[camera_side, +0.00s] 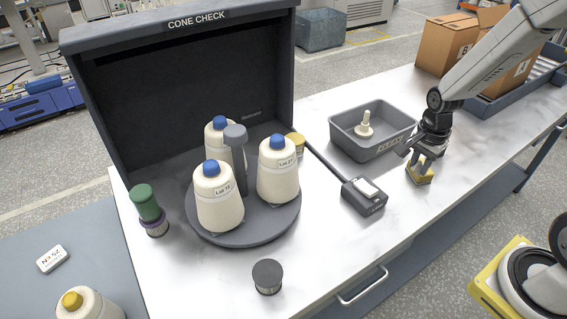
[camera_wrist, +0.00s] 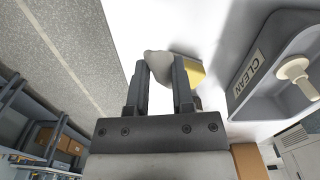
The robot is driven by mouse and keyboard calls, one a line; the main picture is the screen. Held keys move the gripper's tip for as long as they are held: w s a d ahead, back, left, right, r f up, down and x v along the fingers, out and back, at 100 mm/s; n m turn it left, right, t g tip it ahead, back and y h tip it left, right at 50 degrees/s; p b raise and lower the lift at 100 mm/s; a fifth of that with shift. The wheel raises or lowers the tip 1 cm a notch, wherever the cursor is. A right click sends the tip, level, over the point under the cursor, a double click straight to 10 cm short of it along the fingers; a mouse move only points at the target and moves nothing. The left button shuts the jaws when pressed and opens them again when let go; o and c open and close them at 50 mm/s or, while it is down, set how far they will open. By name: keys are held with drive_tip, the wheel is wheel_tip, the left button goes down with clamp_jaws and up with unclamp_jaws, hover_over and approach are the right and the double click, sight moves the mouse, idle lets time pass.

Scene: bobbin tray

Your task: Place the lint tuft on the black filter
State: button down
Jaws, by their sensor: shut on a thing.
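The lint tuft (camera_wrist: 157,60) is a pale grey lump between my fingertips in the wrist view. My gripper (camera_wrist: 160,68) is shut on it, just over or beside a yellow-edged block (camera_wrist: 196,74). In the side view my gripper (camera_side: 421,163) is low over the same block (camera_side: 420,178) at the right of the white table; I cannot tell whether the tuft touches the block. The black filter (camera_side: 267,276) is a short dark cylinder standing upright near the table's front edge, far to the left of my gripper. Its top looks bare.
A grey tray (camera_side: 345,146) holding a cream peg stands beside my gripper. A small grey device (camera_side: 364,196) and a round turntable (camera_side: 248,237) with several cones lie towards the filter. A green-topped bobbin (camera_side: 146,205) stands left. The table between device and filter is clear.

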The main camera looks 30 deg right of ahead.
drive_tip(key=shift+w+a+r+n, duration=0.15)
drive_tip(key=shift+a+n, duration=0.15)
drive_tip(key=shift+a, duration=0.25)
drive_tip(key=s+a+r+n, duration=0.25)
drive_tip(key=a+n, duration=0.35)
drive_tip(key=a, duration=0.7)
drive_tip(key=s+a+r+n, duration=0.25)
drive_tip(key=a+n, duration=0.35)
drive_tip(key=a, duration=0.7)
drive_tip(key=s+a+r+n, duration=0.3)
drive_tip(key=s+a+n, duration=0.1)
drive_tip(key=s+a, duration=0.2)
drive_tip(key=shift+s+a, duration=0.35)
drive_tip(key=shift+a, duration=0.05)
